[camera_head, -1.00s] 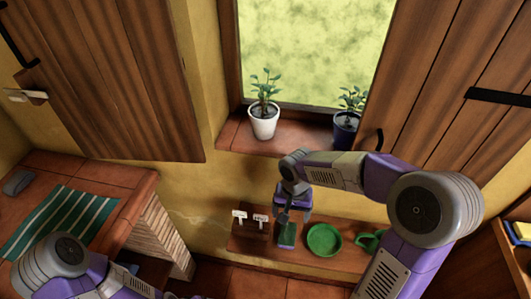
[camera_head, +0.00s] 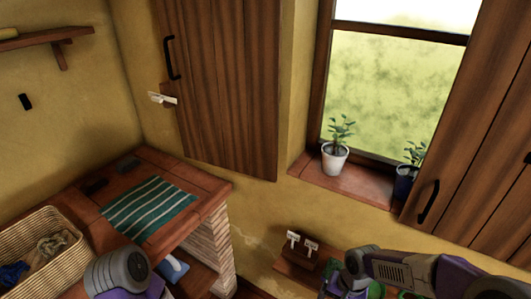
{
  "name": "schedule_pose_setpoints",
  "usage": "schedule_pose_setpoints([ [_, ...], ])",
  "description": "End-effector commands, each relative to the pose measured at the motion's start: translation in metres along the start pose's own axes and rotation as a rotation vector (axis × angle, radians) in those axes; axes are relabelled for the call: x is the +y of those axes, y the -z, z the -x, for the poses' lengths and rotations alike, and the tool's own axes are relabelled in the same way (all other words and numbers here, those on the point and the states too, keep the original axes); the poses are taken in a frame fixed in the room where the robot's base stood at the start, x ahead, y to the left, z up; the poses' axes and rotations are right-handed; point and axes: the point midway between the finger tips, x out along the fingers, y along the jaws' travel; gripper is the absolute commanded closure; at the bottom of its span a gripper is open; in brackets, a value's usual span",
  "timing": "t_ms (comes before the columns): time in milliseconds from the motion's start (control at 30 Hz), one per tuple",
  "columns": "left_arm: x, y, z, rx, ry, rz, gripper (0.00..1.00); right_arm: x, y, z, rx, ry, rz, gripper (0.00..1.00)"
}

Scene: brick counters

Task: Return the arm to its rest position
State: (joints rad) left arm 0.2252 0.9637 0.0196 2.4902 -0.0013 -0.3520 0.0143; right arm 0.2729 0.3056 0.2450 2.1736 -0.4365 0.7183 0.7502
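My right arm (camera_head: 430,272) comes in from the lower right, over the low wooden shelf (camera_head: 290,268). Its wrist (camera_head: 358,262) points down, and the purple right gripper (camera_head: 335,286) shows only in part at the bottom edge. Its fingertips are hidden, so I cannot tell whether it holds anything. A bit of green shows beside it. My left arm (camera_head: 122,272) shows at the lower left, in front of the brick counter. Its gripper is out of view.
A wicker basket (camera_head: 82,256) with cloths stands on the left. A striped green cloth (camera_head: 150,207) lies on the counter (camera_head: 205,184). A white-potted plant (camera_head: 335,158) and a blue-potted plant (camera_head: 404,181) stand on the windowsill (camera_head: 340,183). Small white signs (camera_head: 311,246) stand on the shelf.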

Motion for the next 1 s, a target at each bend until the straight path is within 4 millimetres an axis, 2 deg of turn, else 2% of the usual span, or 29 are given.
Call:
schedule_pose_setpoints([
  [33,0.0,0.0,-0.001,0.0,0.0,0.0,0.23,-0.005,-0.006,-0.016,-0.023,0.025,0.019,0.17],
  [267,0.0,-0.001,0.0,-0.001,0.0,-0.001,0.23,-0.029,-0.035,-0.085,-0.084,0.16,0.103,0.17],
  [367,0.0,-0.001,0.0,-0.001,0.0,-0.001,0.23,-0.036,-0.057,-0.125,-0.102,0.218,0.134,0.17],
  [500,0.0,0.0,0.0,-0.001,0.0,0.0,0.23,-0.034,-0.091,-0.177,-0.089,0.259,0.167,0.17],
  [600,0.0,0.0,0.0,-0.001,0.0,0.0,0.23,-0.026,-0.109,-0.201,-0.066,0.251,0.188,0.17],
  [767,0.0,-0.001,0.0,-0.001,0.0,0.0,0.23,-0.014,-0.123,-0.22,-0.037,0.226,0.213,0.17],
  [1000,0.0,-0.001,0.0,-0.001,0.0,0.0,0.23,-0.012,-0.125,-0.223,-0.026,0.22,0.22,0.17],
])
